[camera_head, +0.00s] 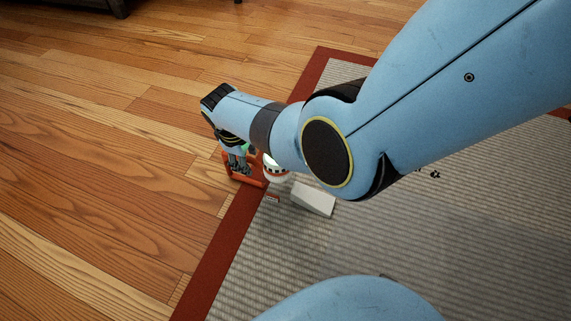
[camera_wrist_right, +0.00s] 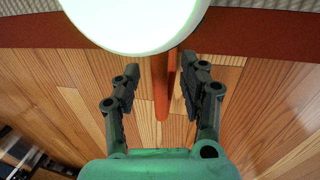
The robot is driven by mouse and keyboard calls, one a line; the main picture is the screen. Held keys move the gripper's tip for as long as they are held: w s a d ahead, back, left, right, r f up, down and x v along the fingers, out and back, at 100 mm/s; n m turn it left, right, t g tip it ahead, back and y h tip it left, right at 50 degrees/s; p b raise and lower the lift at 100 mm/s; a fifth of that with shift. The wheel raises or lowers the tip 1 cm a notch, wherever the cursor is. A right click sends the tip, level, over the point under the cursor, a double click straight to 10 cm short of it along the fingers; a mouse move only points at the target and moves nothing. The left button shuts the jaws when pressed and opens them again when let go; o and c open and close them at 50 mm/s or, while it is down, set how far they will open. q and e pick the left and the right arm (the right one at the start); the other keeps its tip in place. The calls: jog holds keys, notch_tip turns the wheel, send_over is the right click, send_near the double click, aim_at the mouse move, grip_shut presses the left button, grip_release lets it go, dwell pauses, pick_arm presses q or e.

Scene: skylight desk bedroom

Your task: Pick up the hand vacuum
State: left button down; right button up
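The hand vacuum (camera_head: 313,200) lies low at the rug's edge in the head view, with a pale wedge-shaped nose, a white round middle and an orange-red handle. In the wrist view its white round part (camera_wrist_right: 135,18) fills the top and the orange handle (camera_wrist_right: 161,90) runs down between my fingers. My right gripper (camera_head: 238,163) is at the handle. In the wrist view the right gripper (camera_wrist_right: 160,72) is open, its fingers on either side of the handle, the right finger closer to it. My arm hides part of the vacuum in the head view. My left gripper is not in view.
A grey striped rug (camera_head: 270,270) with a red border lies under the nose end. Wooden floor (camera_head: 90,180) is clear to the left. A dark piece of furniture (camera_head: 95,5) shows at the top left.

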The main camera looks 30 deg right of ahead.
grip_shut()
dwell(0.5)
